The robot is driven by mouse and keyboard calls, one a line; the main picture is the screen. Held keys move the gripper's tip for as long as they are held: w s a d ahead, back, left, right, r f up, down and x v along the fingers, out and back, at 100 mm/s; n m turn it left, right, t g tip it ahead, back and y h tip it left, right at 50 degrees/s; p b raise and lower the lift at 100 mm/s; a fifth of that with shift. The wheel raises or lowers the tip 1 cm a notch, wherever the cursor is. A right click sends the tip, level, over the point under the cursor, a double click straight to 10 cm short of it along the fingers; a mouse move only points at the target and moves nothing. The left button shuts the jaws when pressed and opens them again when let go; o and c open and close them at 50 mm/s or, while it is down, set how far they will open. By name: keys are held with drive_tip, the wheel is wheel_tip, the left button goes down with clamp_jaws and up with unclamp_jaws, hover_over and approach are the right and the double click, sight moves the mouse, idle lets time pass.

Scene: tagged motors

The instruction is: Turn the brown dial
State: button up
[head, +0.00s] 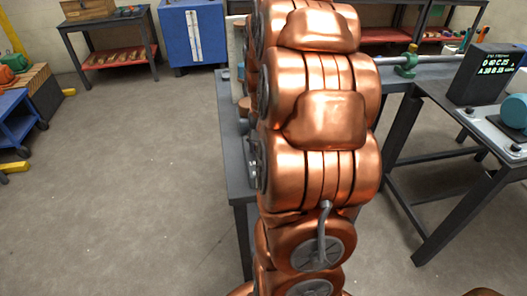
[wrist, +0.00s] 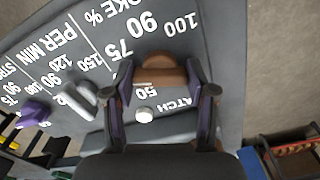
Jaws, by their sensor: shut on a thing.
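In the wrist view the brown dial (wrist: 160,68) sits on a grey panel (wrist: 215,35) with white scale marks such as 50, 75, 90 and 100. My gripper (wrist: 160,78) has its two purple-padded fingers on either side of the dial and is shut on it. The dial's rounded brown top shows between the fingertips. Its lower part and any pointer are hard to make out. In the head view my copper arm hides the gripper and most of the panel.
In the head view a dark bench (head: 240,190) stands behind my arm. A black display box (head: 484,74) is at the right.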

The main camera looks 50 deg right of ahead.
drive_tip(key=m+b, duration=0.2)
drive_tip(key=m, duration=0.2)
drive_tip(key=shift+w+m, duration=0.1)
drive_tip(key=shift+m, duration=0.3)
idle(0.4)
drive_tip(key=o, duration=1.2)
drive_tip(key=shift+c, duration=0.2)
drive_tip(key=shift+r, duration=0.1)
wheel_tip(320, 180, up, 12)
